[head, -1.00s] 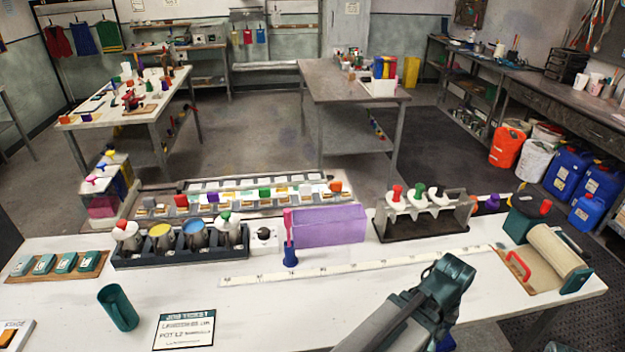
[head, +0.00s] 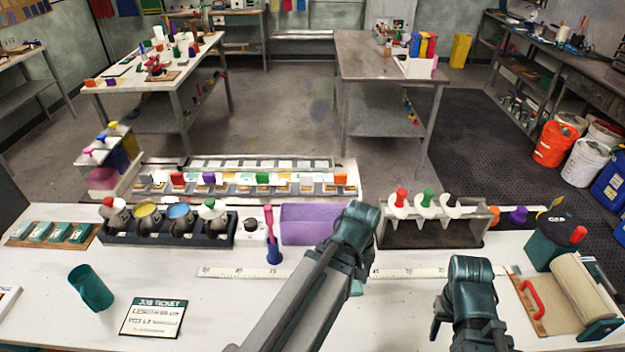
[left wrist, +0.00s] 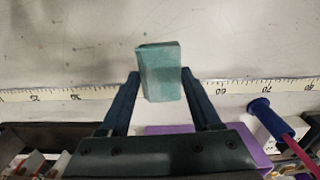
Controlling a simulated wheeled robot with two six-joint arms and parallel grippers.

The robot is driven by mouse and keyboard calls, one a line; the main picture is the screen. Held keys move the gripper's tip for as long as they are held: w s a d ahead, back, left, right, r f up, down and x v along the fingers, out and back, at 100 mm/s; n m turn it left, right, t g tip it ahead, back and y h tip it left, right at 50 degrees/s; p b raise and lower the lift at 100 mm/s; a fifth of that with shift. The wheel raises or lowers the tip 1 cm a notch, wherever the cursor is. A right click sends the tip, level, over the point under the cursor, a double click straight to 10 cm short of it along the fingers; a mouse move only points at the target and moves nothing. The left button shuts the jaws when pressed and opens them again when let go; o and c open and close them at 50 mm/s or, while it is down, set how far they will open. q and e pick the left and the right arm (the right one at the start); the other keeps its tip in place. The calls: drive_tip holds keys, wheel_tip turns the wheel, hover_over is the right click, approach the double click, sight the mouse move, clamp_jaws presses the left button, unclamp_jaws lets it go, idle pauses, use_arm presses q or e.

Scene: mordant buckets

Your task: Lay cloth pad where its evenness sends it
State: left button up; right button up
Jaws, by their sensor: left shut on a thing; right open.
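The cloth pad (left wrist: 160,72) is a small teal-green block in the left wrist view. My left gripper (left wrist: 160,88) is shut on it, one dark finger at each side, above the white table and the measuring strip (left wrist: 70,93). In the head view my left arm reaches over the middle of the table near the purple block (head: 310,224); its fingers and the pad are mostly hidden there. My right gripper (head: 470,325) is open and empty at the front right of the table. A job ticket (head: 153,317) lies front left, its small print unreadable.
A teal cup (head: 90,288) and a board of teal pieces (head: 52,233) are at the left. A dark pot rack (head: 165,234), a blue stand with a pink stick (head: 273,255), and a bottle rack (head: 430,232) line the back. A roller board (head: 565,295) is at right.

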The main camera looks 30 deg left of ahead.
use_arm(q)
drive_tip(key=w+a+r+n+p, duration=0.6)
drive_tip(key=w+a+n, duration=0.1)
drive_tip(key=a+n, duration=0.1)
drive_tip(key=w+a+r+n+p, duration=0.6)
drive_tip(key=a+r+n, duration=0.1)
drive_tip(key=a+n, duration=0.2)
drive_tip(key=shift+w+a+n+p, duration=0.3)
drive_tip(key=shift+w+a+p, duration=0.05)
drive_tip(key=shift+f, duration=0.15)
wheel_tip(320, 180, down, 6)
drive_tip(key=b, duration=0.6)
drive_tip(key=shift+b, duration=0.3)
drive_tip(key=shift+f, duration=0.1)
drive_tip(key=o, duration=1.4)
